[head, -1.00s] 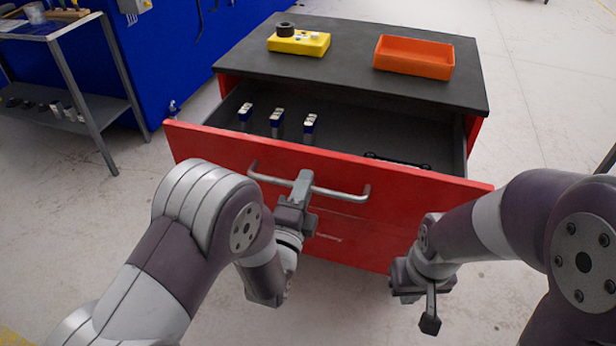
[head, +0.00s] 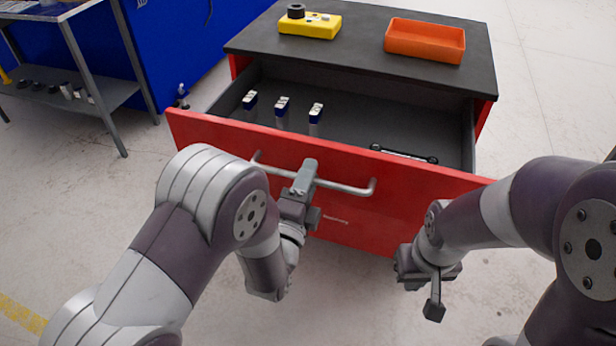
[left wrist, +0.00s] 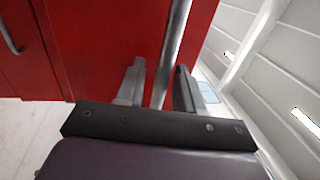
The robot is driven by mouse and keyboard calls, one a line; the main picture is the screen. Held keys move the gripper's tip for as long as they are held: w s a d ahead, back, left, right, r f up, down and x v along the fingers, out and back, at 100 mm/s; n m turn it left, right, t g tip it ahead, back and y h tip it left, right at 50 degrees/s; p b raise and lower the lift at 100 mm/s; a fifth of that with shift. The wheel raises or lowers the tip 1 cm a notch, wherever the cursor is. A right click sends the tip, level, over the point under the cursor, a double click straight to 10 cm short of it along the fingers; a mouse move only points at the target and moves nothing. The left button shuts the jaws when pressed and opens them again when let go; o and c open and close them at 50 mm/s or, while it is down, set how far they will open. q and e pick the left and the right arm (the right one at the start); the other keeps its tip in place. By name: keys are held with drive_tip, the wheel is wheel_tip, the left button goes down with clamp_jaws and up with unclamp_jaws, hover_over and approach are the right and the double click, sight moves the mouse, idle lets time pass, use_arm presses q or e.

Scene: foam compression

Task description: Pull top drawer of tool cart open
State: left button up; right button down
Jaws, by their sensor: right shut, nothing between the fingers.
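The red tool cart's top drawer (head: 390,200) is pulled well out, with its dark inside showing. Its grey bar handle (head: 345,187) runs across the front; it also shows in the left wrist view (left wrist: 176,40). My left gripper (head: 306,177) is on the middle of this bar. In the left wrist view its two fingers (left wrist: 160,88) stand on either side of the bar; the exact contact is hard to see. My right gripper (head: 434,308) is shut and empty, low in front of the drawer's right part, apart from the handle.
On the cart's black top (head: 350,60) are a yellow box (head: 310,27) and an orange tray (head: 425,42). A grey shelf table (head: 105,92) stands left. Floor is clear in front.

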use_arm(q)
drive_tip(key=v, duration=0.7)
drive_tip(key=shift+s, duration=0.3)
